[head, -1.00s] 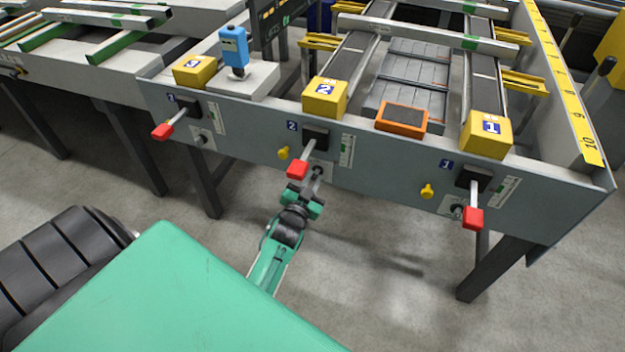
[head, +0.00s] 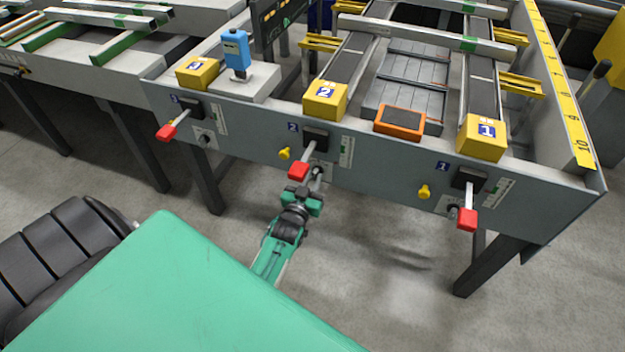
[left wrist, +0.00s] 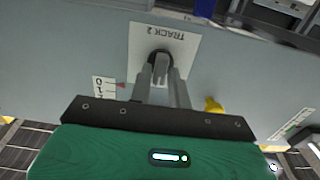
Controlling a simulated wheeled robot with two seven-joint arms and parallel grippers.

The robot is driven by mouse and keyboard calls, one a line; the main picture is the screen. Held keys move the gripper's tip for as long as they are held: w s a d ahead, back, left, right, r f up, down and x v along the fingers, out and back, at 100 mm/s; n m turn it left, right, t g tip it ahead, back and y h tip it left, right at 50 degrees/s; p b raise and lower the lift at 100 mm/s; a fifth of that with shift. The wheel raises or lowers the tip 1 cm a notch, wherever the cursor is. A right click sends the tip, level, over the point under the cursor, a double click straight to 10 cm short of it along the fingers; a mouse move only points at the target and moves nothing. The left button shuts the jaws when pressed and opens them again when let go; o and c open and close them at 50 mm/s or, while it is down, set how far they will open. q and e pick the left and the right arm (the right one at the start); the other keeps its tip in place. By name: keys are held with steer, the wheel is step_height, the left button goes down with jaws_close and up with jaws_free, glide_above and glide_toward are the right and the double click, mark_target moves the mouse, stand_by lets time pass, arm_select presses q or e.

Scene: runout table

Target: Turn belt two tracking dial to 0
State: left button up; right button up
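The belt two tracking dial (left wrist: 160,66) is a dark round knob with a grey grip bar, on a white plate marked TRACK 2 (left wrist: 163,42) that appears upside down in the left wrist view. My left gripper (left wrist: 160,78) has its two grey fingers on either side of the grip bar, close against it, and appears shut on it. A small red pointer (left wrist: 121,85) lies beside a white number scale (left wrist: 104,88), near the digits 0 and 1. In the head view my left gripper (head: 317,174) reaches the panel below the belt two lever. My right gripper is not in view.
A red-handled lever (head: 299,170) hangs just above my left gripper, and a yellow knob (head: 284,153) is left of it. Belt one's red lever (head: 467,219) and yellow knob (head: 424,191) are to the right. An orange-framed device (head: 400,121) lies on top.

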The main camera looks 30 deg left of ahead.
arm_select(q)
steer(key=shift+o, duration=1.3)
steer(key=shift+s+d, duration=0.15)
steer(key=shift+s, duration=0.35)
steer(key=p+v, duration=0.1)
steer(key=v, duration=1.1)
steer(key=shift+s, duration=0.4)
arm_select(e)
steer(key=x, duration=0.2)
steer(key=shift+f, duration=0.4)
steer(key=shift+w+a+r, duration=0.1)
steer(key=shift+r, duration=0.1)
